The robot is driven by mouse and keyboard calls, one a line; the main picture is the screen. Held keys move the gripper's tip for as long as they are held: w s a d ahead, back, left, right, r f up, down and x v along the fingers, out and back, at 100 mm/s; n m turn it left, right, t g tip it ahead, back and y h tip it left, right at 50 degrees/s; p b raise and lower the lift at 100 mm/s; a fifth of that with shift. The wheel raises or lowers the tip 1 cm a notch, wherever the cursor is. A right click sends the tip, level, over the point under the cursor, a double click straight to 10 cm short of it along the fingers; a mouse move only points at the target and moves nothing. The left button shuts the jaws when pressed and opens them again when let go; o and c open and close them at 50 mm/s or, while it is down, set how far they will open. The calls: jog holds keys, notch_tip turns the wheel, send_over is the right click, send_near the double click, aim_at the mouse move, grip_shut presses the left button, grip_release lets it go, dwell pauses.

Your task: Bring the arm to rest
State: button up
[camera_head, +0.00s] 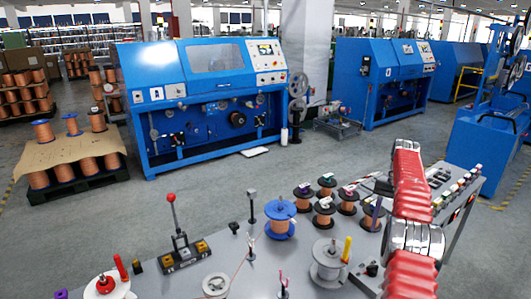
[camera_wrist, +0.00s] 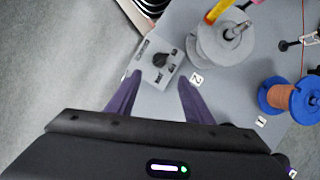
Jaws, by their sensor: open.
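My arm shows in the head view as a red-sleeved arm (camera_head: 408,180) with a silver joint, rising over the right part of the grey table (camera_head: 215,260). My gripper (camera_wrist: 159,78) shows in the wrist view with two dark purple fingers spread apart and nothing between them. The fingers point toward a small grey control box with a black knob (camera_wrist: 163,58), over the table edge. I cannot make out the gripper in the head view. Whether the fingers touch the box cannot be told.
In the head view, several small copper spools (camera_head: 325,208) and a red-knobbed lever (camera_head: 174,225) stand on the table. Open floor (camera_wrist: 60,60) lies left of its edge.

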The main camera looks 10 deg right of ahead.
jog(key=s+a+r+n+t+h, duration=0.2)
jog(key=s+a+r, duration=0.1)
jog(key=a+r, duration=0.75)
jog(key=s+a+r+n+t+h, duration=0.1)
jog(key=s+a+r+n+t, duration=0.1)
jog(key=a+r, duration=0.85)
jog(key=s+a+f+n+t, duration=0.1)
jog(key=s+a+n+t, duration=0.1)
jog(key=s+a, duration=1)
jog(key=s+a+f+n+t, duration=0.1)
jog(key=s+a+f, duration=0.2)
jog(key=s, duration=0.2)
jog(key=s+a+f+n+t, duration=0.1)
jog(key=s+a+f, duration=0.1)
jog(key=s+f, duration=0.2)
jog(key=s, duration=0.2)
jog(key=shift+s+a+n+t, duration=0.3)
jog(key=shift+a+n+t, duration=0.1)
jog(key=shift+f, duration=0.1)
jog(key=c, duration=0.3)
jog(key=shift+a, duration=0.1)
jog(key=shift+c, duration=0.5)
